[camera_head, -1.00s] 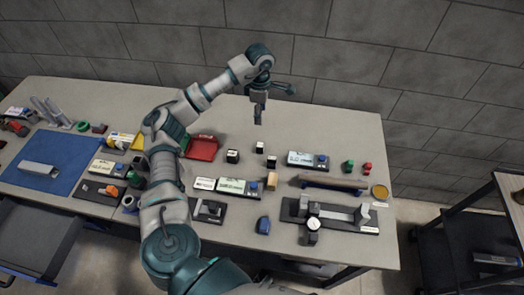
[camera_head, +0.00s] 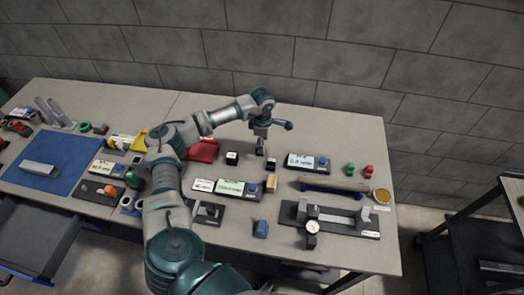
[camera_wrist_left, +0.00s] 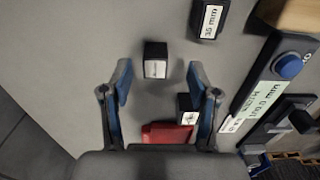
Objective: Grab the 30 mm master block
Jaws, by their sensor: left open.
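My left gripper (camera_head: 260,150) points down at the back middle of the table. In the left wrist view its two blue fingers (camera_wrist_left: 161,85) are open and apart. A small black block with a white label (camera_wrist_left: 155,60) lies ahead, between the lines of the fingers; its label is too small to read. In the head view the gripper hides this block. A second black block (camera_wrist_left: 187,108) with an unreadable label is partly hidden by the right finger; it also shows in the head view (camera_head: 232,158). A third black block (camera_wrist_left: 208,18) is labelled 35 mm.
A red tray (camera_wrist_left: 167,134) lies near the second block. A digital readout box with a blue knob (camera_wrist_left: 268,88) and a wooden block (camera_wrist_left: 290,14) are at the right of the wrist view. Another readout box (camera_head: 307,162) stands right of the gripper. Bare table lies behind the blocks.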

